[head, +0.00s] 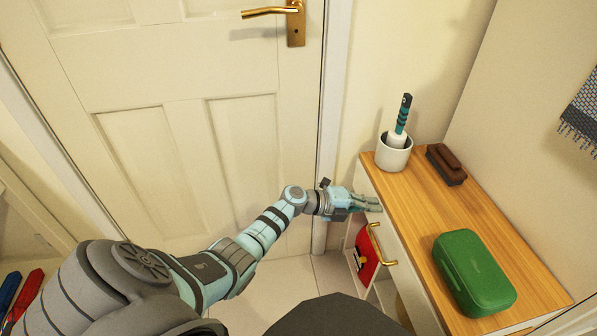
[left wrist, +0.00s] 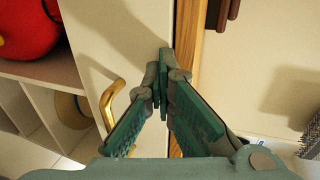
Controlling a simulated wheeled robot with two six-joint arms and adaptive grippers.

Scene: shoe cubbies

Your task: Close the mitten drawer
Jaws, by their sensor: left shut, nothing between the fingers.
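The drawer front (head: 390,227) is a cream panel with a brass handle (head: 383,246), below the wooden top of the cabinet. In the left wrist view, the handle (left wrist: 109,104) shows left of my fingers. No drawer interior shows, and how far the front stands out is hard to tell. No mittens can be made out. My left gripper (head: 376,203) is shut and empty, its fingertips close to the panel near the top's edge. In the left wrist view, the fingertips (left wrist: 163,85) are together in front of the panel; contact cannot be told. My right gripper is not in view.
On the wooden top (head: 425,225) stand a white cup (head: 392,155) with a teal-handled brush, a brown brush (head: 447,165) and a green box (head: 473,272). A red item (head: 365,253) sits in the cubby below. A white door (head: 180,130) is behind my arm.

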